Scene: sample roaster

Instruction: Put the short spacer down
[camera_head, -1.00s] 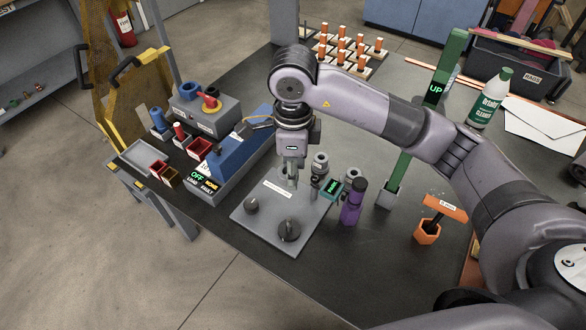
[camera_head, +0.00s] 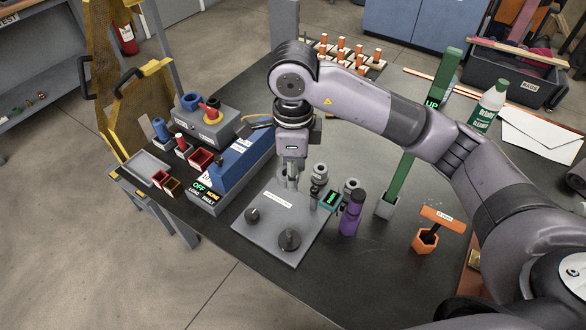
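My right gripper (camera_head: 290,182) points down over the back part of a grey plate (camera_head: 270,236) with a white label and two dark knobs. Its fingers are small and partly hidden against the plate. I cannot tell how far apart they are or whether they hold anything. I cannot make out the short spacer for certain. Two grey stepped cylinders, one (camera_head: 319,174) just right of the gripper and one (camera_head: 351,185) farther right, stand at the plate's right side. My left gripper is out of view.
A small green-lit display (camera_head: 331,200) and a purple bottle (camera_head: 351,214) stand right of the plate. A green post (camera_head: 407,165) and orange holder (camera_head: 425,240) are farther right. A blue-and-grey machine (camera_head: 240,160) with red bins (camera_head: 201,160) is left. The dark table's front is clear.

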